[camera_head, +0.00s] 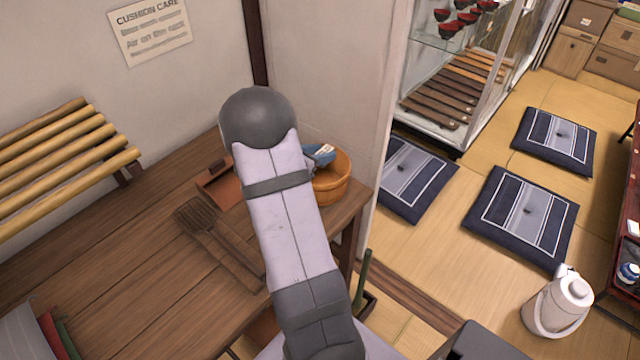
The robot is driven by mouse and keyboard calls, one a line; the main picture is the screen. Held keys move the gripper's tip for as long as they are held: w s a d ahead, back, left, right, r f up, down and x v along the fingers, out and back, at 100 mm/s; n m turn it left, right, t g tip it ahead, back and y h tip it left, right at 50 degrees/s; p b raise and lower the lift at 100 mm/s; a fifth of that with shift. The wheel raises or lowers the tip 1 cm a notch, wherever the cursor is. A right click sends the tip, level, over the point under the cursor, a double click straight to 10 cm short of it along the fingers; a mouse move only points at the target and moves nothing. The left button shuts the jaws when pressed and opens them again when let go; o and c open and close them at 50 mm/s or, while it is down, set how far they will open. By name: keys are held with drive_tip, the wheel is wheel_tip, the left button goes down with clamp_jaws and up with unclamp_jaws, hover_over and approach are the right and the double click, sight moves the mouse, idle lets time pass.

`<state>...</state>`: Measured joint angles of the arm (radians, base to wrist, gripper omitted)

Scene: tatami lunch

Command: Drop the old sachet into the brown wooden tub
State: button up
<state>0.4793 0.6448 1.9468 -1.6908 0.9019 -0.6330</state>
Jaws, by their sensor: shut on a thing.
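The brown wooden tub (338,188) stands at the right end of the wooden bench, partly hidden behind my arm. A small blue packet with a pale label, seemingly the old sachet (321,152), shows at the tub's opening, just right of my arm. My gripper (310,162) is mostly hidden behind my arm; only a small pale part shows beside the sachet. It is shut on the sachet. I cannot tell whether the sachet is above the rim or slightly inside it.
A reddish-brown tray (214,185) and a slatted wooden tool (215,235) lie on the bench (120,260) to the left. A slatted rack (60,165) is at far left. A wall edge (378,130) and glass cabinet (455,70) stand right of the tub.

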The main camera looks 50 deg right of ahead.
drive_tip(key=shift+f, duration=0.4)
drive_tip(key=o, duration=1.1)
drive_tip(key=b+v, duration=0.1)
drive_tip(key=v, duration=0.6)
drive_tip(key=shift+a+r, duration=0.1)
drive_tip(key=shift+a, duration=0.05)
